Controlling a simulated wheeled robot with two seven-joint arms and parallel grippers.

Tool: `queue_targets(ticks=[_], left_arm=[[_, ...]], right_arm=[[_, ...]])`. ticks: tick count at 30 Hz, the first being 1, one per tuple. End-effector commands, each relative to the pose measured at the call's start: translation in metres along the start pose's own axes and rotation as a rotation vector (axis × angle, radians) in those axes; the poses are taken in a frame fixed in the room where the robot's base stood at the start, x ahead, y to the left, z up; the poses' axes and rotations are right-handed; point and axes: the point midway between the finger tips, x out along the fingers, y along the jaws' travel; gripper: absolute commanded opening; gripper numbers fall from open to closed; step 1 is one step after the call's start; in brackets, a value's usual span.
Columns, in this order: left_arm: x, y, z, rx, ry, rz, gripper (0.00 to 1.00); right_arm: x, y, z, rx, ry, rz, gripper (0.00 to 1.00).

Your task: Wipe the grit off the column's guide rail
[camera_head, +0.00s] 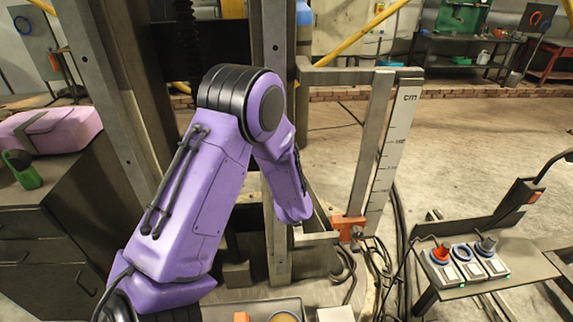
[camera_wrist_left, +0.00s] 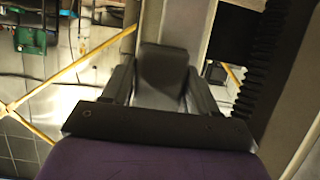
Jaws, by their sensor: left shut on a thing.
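In the left wrist view my left gripper (camera_wrist_left: 160,82) is shut on a dark grey block (camera_wrist_left: 163,66), held between its two fingers. A pale vertical column face (camera_wrist_left: 186,22) stands behind the block; I cannot tell if they touch. In the head view my purple left arm bends over at the elbow and its forearm points down by the column's metal upright (camera_head: 278,245). The gripper and block are hidden there. I cannot make out grit or say for certain which upright is the guide rail. My right gripper is not in view.
A post with a cm scale (camera_head: 391,150) and an orange clamp (camera_head: 348,228) stands right of the arm. Loose cables (camera_head: 400,260) hang beside it. A control panel (camera_head: 465,262) is at the right, a dark cabinet (camera_head: 50,215) at the left. Black bellows (camera_wrist_left: 256,65) run beside the column.

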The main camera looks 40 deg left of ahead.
Motion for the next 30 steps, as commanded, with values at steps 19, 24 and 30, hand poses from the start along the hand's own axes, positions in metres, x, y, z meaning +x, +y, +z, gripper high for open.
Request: queue_targets(ticks=[19,24,30], left_arm=[[-0.003,-0.026,-0.017,-0.002,0.004,-0.001,0.34],[-0.012,-0.025,-0.035,-0.001,0.005,0.000,0.34],[-0.014,-0.025,-0.039,0.000,0.003,0.001,0.34]], right_arm=[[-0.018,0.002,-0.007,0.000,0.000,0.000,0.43],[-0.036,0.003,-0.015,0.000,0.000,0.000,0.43],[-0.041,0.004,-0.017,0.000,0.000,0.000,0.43]])
